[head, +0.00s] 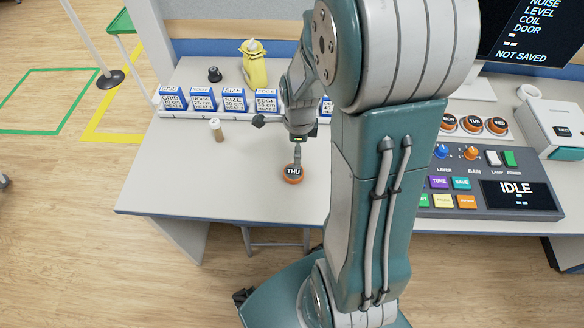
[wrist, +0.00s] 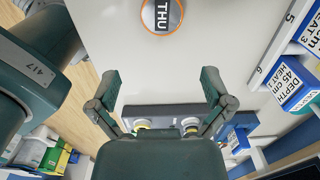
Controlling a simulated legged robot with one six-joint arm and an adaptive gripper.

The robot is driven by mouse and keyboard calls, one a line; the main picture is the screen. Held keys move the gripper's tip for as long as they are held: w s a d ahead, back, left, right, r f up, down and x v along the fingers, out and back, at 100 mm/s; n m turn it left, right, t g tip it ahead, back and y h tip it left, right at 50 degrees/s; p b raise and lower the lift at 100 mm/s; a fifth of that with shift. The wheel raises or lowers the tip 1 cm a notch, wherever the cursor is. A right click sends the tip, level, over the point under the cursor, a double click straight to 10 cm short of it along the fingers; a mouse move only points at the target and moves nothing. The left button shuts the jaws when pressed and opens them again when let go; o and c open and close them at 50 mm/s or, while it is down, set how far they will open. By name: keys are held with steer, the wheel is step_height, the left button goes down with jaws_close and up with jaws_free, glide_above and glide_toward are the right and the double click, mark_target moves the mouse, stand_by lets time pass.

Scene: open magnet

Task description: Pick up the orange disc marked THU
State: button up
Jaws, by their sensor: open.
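My gripper (head: 278,141) is open and empty, just behind the disc in the head view. One finger appears close over the disc's far edge; I cannot tell if it touches. Both spread fingers show in the wrist view (wrist: 160,84).
Several blue-and-white labelled boxes (head: 234,99) stand along the back, with a yellow item (head: 254,65) behind them. A small cork-coloured bottle (head: 217,130) stands left of my gripper. Several orange discs (head: 472,124) and a control panel (head: 487,187) are at right. The table left of the disc is clear.

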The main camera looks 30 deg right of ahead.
steer(key=f+m, duration=0.1)
steer(key=f, duration=0.1)
glide_above(293, 172)
steer(key=f, duration=0.4)
steer(key=shift+s+d+f, duration=0.1)
steer(key=shift+s+d, duration=0.15)
steer(key=shift+s, duration=0.15)
steer(key=shift+w+a+f, duration=0.1)
steer(key=shift+w+f, duration=0.05)
steer(key=shift+f, duration=0.8)
steer(key=shift+w+a+f, duration=0.1)
steer(key=shift+w+f, duration=0.05)
steer(key=shift+f, duration=0.75)
steer(key=shift+w+f, duration=0.15)
steer(key=shift+f, duration=0.8)
steer(key=c, duration=1)
